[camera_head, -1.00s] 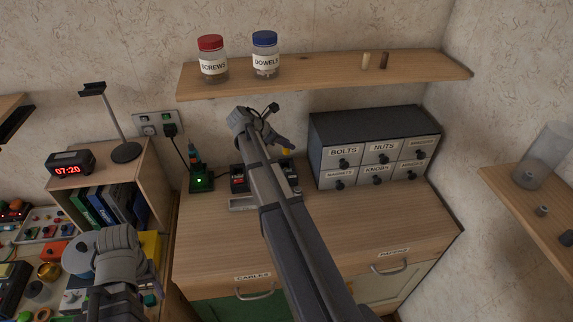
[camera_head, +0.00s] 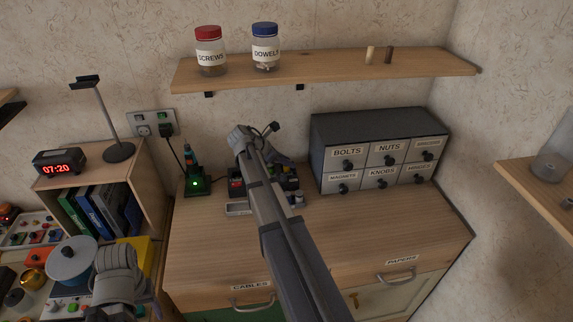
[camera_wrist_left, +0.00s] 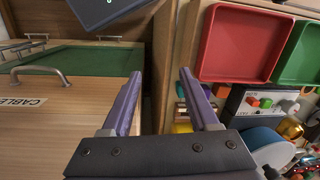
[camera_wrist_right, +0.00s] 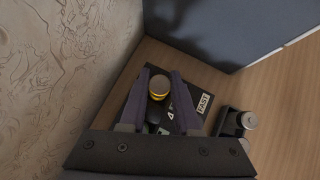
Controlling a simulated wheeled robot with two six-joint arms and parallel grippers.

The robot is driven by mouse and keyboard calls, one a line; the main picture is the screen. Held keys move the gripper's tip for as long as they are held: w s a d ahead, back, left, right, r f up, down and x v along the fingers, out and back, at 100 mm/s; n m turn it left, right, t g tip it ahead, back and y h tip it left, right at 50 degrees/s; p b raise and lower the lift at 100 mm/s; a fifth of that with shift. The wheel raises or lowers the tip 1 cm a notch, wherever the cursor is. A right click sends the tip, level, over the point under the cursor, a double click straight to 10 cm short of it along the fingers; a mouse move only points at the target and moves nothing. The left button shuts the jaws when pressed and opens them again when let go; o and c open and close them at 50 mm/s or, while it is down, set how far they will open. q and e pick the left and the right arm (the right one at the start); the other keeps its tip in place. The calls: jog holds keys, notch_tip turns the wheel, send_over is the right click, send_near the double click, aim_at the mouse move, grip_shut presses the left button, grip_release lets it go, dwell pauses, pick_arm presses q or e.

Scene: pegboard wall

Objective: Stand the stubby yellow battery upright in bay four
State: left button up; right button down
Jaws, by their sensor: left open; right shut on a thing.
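The stubby yellow battery (camera_wrist_right: 158,85) shows in the right wrist view, with a grey top and yellow side. My right gripper (camera_wrist_right: 160,93) is shut on it, fingers on either side. Below it is the black charger (camera_wrist_right: 187,84), marked "4" and "FAST". The battery's lower end is hidden, so I cannot tell whether it touches the bay. In the head view the charger (camera_head: 237,188) stands on the desk, partly behind my right arm, and the battery is hidden. My left gripper (camera_wrist_left: 160,92) is open and empty, away to the left.
The drawer cabinet (camera_head: 376,150) stands right of the charger. Silver-topped cells (camera_wrist_right: 250,120) sit in a black holder beside it. A green-lit device (camera_head: 196,183) stands left. The shelf (camera_head: 330,69) with jars is above. The desk's front right is clear.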

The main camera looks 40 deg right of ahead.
jog(key=shift+f+b, duration=0.3)
jog(key=c, duration=0.6)
grip_release()
jog(key=shift+r, duration=0.1)
jog(key=shift+r+p, duration=0.25)
jog(key=shift+p, duration=0.1)
jog(key=p+v, duration=0.8)
jog(key=v, duration=0.4)
